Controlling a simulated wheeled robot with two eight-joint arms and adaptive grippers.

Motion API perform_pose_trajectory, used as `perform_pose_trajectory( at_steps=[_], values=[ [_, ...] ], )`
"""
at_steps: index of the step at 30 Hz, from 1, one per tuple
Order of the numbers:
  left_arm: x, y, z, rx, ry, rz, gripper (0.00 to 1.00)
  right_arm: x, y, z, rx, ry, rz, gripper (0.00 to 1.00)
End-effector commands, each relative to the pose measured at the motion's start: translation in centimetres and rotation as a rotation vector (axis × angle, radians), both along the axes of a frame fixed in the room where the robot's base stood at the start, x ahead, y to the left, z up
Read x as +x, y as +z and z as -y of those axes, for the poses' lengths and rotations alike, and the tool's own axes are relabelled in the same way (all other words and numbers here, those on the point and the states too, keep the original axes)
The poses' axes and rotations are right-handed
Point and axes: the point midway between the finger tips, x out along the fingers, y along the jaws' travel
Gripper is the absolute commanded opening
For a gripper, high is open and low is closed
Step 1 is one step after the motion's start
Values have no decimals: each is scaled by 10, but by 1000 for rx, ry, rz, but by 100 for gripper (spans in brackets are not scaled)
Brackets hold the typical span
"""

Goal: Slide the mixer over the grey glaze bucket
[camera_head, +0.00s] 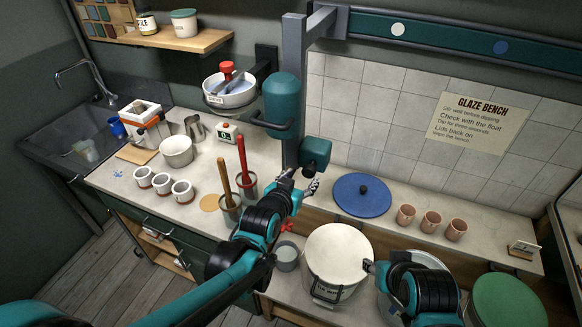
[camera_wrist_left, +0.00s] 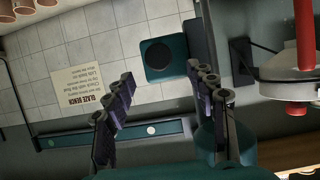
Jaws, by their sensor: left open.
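The mixer has a teal motor (camera_head: 282,100) on a grey column (camera_head: 293,60), which hangs from a wall rail (camera_head: 440,35). A dark teal block (camera_head: 316,150) sticks out low on the column. My left gripper (camera_head: 308,186) is open just below this block; in the left wrist view the block (camera_wrist_left: 165,58) appears ahead between the open fingers (camera_wrist_left: 165,88), apart from them. A wide bucket with a pale top (camera_head: 338,252) stands below right, and a small grey bucket (camera_head: 287,255) is beside it. My right gripper (camera_head: 371,267) is by the wide bucket's rim; its fingers are unclear.
Another bucket (camera_head: 425,259) is partly hidden behind my right arm. A blue lid (camera_head: 362,195) and pink cups (camera_head: 430,222) are on the ledge. Stirring sticks stand in pots (camera_head: 230,212) at left. The rail carries white and blue dots.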

Motion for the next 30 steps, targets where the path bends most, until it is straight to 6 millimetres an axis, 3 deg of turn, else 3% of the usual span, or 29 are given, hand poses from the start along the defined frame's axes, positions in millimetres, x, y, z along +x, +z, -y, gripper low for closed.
perform_pose_trajectory(
  at_steps=[12,24,26,30],
  values=[
    [55,-26,17,2,1,-1,56,0,-17,0,0,0,0,40],
    [65,-29,21,2,1,-1,56,0,-18,0,0,0,0,40],
    [65,-29,21,1,1,-1,46,0,-18,0,0,0,0,40],
    [65,-29,21,1,1,-1,9,0,-18,0,0,0,0,40]
  ],
)
